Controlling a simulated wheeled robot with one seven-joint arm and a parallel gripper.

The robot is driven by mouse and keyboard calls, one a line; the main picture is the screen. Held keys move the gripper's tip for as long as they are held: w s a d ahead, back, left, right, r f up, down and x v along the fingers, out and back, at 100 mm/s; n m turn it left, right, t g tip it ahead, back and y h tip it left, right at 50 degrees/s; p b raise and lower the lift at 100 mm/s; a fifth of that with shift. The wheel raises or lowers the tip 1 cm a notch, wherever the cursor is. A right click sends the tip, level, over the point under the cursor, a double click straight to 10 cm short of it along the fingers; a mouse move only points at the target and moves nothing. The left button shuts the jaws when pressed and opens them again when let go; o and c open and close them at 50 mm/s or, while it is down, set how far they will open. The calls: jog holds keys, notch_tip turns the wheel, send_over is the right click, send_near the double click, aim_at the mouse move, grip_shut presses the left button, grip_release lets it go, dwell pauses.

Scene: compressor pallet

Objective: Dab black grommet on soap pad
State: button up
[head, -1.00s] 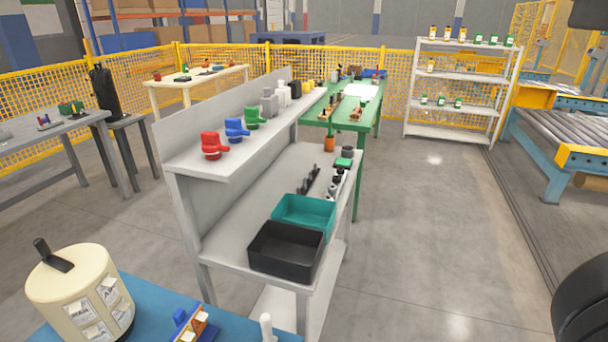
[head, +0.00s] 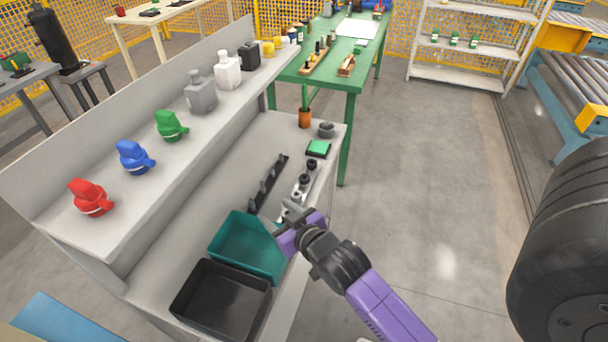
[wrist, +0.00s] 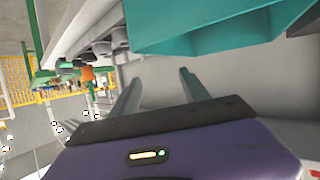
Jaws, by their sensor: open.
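A green pad in a dark, shallow holder (head: 318,149), which looks like the soap pad, lies on the grey bench's lower top toward its far end. Small dark round parts stand in a row nearer to me; one black part (head: 312,164) and another black part (head: 305,179) look like grommets, but I cannot tell which is the task's. My gripper (head: 287,212) is above the bench's right edge, beside the teal bin and near the row's near end. In the wrist view my gripper (wrist: 160,82) has its fingers apart with nothing between them.
The teal bin (head: 240,247) and black bin (head: 225,300) stand at the bench's near end. A black rack (head: 268,185) lies left of the row. An orange cup (head: 305,118) and dark round piece (head: 326,129) stand beyond the pad. The shelf (head: 130,200) holds bottles and coloured parts.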

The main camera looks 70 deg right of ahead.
jog(key=w+d+f+m+g+p, duration=0.1)
jog(key=d+g, duration=0.1)
jog(key=d, duration=0.3)
jog(key=w+d+m+g+p, duration=0.1)
jog(key=d+m+g, duration=0.15)
jog(key=d, duration=0.35)
jog(key=m+g+y+p, duration=0.2)
jog(key=g, duration=0.2)
send_near(305, 180)
jog(key=shift+w+d+f, duration=0.5)
jog(key=shift+w+d, duration=0.15)
jog(key=shift+w, duration=0.2)
jog(key=shift+m+g+y, duration=0.25)
jog(key=shift+g+y, duration=0.3)
jog(key=shift+y, duration=0.05)
jog(key=shift+d+p+x, duration=0.15)
jog(key=shift+p+x, duration=0.2)
jog(key=shift+x, duration=1.45)
jog(key=shift+d+p+x, duration=0.1)
jog(key=shift+p+x, duration=0.25)
jog(key=shift+x, duration=1.45)
jog(key=shift+s, duration=0.2)
jog(key=shift+r, duration=0.1)
jog(key=shift+c, duration=0.2)
grip_shut()
